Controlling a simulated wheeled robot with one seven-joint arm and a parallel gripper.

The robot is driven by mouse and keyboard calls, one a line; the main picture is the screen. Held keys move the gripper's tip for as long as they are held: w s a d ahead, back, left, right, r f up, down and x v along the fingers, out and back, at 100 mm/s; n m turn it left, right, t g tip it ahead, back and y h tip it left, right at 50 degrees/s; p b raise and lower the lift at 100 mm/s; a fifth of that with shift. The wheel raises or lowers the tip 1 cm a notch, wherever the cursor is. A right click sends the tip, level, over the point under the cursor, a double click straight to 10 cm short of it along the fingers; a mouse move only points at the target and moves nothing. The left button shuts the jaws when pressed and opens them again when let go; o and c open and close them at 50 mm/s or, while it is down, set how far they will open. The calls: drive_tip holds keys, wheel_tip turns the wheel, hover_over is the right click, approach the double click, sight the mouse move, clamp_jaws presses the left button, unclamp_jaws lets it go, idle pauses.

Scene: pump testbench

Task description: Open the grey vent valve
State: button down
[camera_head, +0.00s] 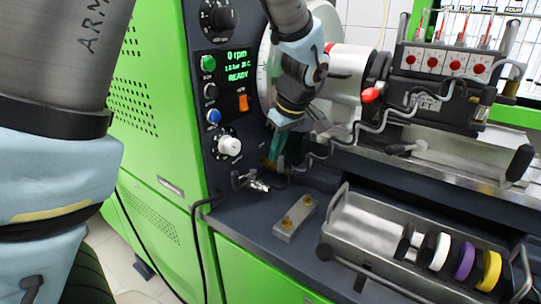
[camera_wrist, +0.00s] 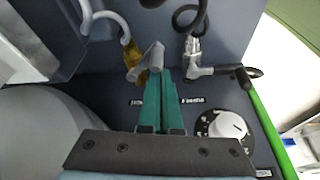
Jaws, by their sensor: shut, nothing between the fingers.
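A small valve with a grey lever (camera_wrist: 146,62) on a brass body (camera_wrist: 132,55) shows in the wrist view, just beyond and left of my fingertips. I take it to be the grey vent valve. The lever slants up to the right. In the head view the brass part (camera_head: 267,164) shows below my gripper, and the lever is mostly hidden. My gripper (camera_wrist: 165,74) has teal fingers, shut together and empty, close beside the lever; I cannot tell if they touch. In the head view my gripper (camera_head: 275,154) points down in front of the machine panel.
A second valve with a chrome body and black handle (camera_wrist: 228,70) stands right of my fingers. A white knob (camera_wrist: 228,125) is on the panel nearby. Grey hoses (camera_head: 325,152) curve close to my gripper. A metal tray (camera_head: 365,215) with coloured rings stands at right.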

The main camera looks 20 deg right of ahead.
drive_tip(key=shift+s+d, duration=0.15)
drive_tip(key=shift+d, duration=0.2)
idle(0.6)
drive_tip(key=shift+s+r, duration=0.1)
drive_tip(key=shift+r, duration=0.15)
drive_tip(key=b+v, duration=0.1)
drive_tip(key=v, duration=0.9)
drive_tip(key=shift+b, duration=0.35)
drive_tip(key=shift+r, duration=0.1)
drive_tip(key=shift+s, duration=0.15)
